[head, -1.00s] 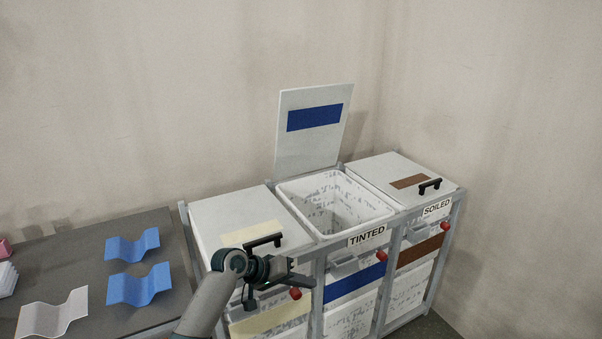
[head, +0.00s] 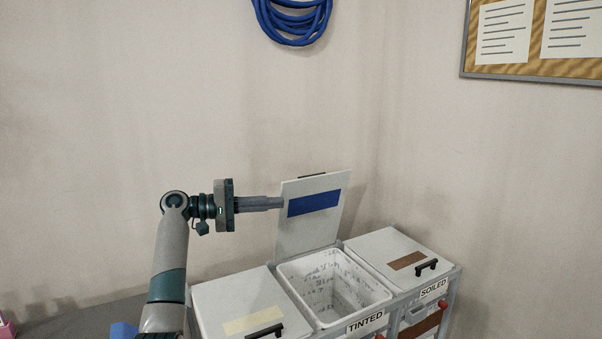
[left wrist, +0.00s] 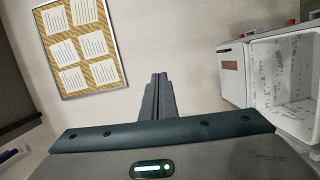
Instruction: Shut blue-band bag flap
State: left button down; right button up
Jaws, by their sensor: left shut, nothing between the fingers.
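The blue-band flap (head: 300,231) stands upright, open, behind the middle bag, with its blue band (head: 314,203) facing me. The middle bag (head: 328,317) below it is an open white liner labelled TINTED, empty as far as I can see. My left gripper (head: 281,203) is shut and empty, raised at the height of the blue band. Its fingertips lie at the flap's left edge in the head view; I cannot tell whether they touch it. In the left wrist view the shut fingers (left wrist: 158,97) point at the wall, and the open bag (left wrist: 285,95) is at right. My right gripper is not in view.
The yellow-band lid (head: 236,301) at left and the brown-band lid (head: 392,249) at right are shut, each with a black handle. A blue coiled hose (head: 293,20) and a notice board (head: 535,40) hang on the walls.

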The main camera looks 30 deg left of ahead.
aim_at(310, 219)
jog(key=i+j, duration=1.2)
